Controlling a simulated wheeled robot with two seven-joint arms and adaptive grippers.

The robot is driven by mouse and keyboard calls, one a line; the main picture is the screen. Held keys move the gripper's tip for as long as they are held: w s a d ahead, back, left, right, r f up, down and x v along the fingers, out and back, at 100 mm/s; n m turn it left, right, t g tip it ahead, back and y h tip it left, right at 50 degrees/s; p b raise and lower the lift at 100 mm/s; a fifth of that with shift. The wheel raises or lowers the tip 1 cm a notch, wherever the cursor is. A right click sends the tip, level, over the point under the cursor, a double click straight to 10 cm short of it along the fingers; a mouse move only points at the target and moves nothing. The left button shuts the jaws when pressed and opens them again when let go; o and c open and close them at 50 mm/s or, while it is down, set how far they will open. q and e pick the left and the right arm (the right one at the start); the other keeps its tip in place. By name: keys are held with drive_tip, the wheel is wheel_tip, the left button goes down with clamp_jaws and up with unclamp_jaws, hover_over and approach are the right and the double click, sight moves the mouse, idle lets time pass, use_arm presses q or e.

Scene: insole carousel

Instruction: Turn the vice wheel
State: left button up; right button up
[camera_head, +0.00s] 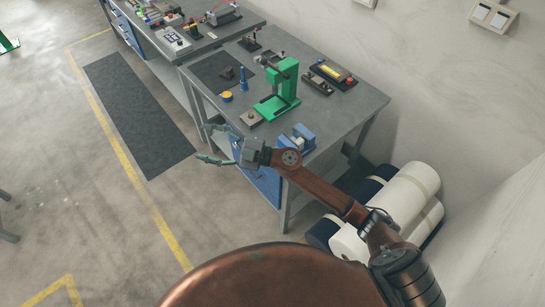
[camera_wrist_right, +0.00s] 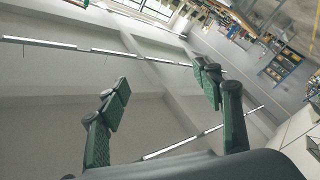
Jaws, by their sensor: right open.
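A small blue vice (camera_head: 297,138) stands near the front right part of the grey workbench (camera_head: 345,108). Its wheel is too small to make out. My right gripper (camera_head: 203,142) is open and empty, in front of the bench's left front side, its fingers pointing left, away from the vice. My right forearm passes just in front of the vice. In the right wrist view, the two green-padded fingers (camera_wrist_right: 163,75) are spread apart with nothing between them. The vice is not in that view. My left gripper is not in view.
A green press (camera_head: 282,92), a blue bottle-like item (camera_head: 243,80) and a yellow-red control box (camera_head: 335,75) stand on the bench. White and blue rolls (camera_head: 395,205) lie on the floor at right. A dark mat (camera_head: 138,115) lies on open floor at left.

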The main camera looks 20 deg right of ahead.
wheel_tip(320, 180, down, 13)
drive_tip(key=s+n+g+h, duration=0.2)
drive_tip(key=n+g+h, duration=0.35)
drive_tip(key=g, duration=0.25)
drive_tip(key=w+d+m+h, duration=0.1)
drive_tip(key=d+h, duration=0.2)
drive_tip(key=d, duration=0.4)
drive_tip(key=w+d+f+m+g+h, duration=0.1)
drive_tip(key=d+h, duration=0.3)
drive_tip(key=d, duration=0.4)
drive_tip(key=w+d+f+m+g+h, duration=0.1)
drive_tip(key=w+d+m+h, duration=0.1)
drive_tip(key=d, duration=0.5)
drive_tip(key=shift+w+d+f+h, duration=0.15)
drive_tip(key=shift+d+f+h, duration=0.1)
drive_tip(key=shift+h, duration=0.6)
wheel_tip(320, 180, down, 7)
drive_tip(key=shift+r+p, duration=0.15)
drive_tip(key=shift+p, duration=0.15)
drive_tip(key=shift+w+f, duration=0.1)
drive_tip(key=shift+f, duration=0.25)
drive_tip(key=shift+a, duration=0.1)
drive_tip(key=shift+c, duration=0.3)
drive_tip(key=c, duration=1.1)
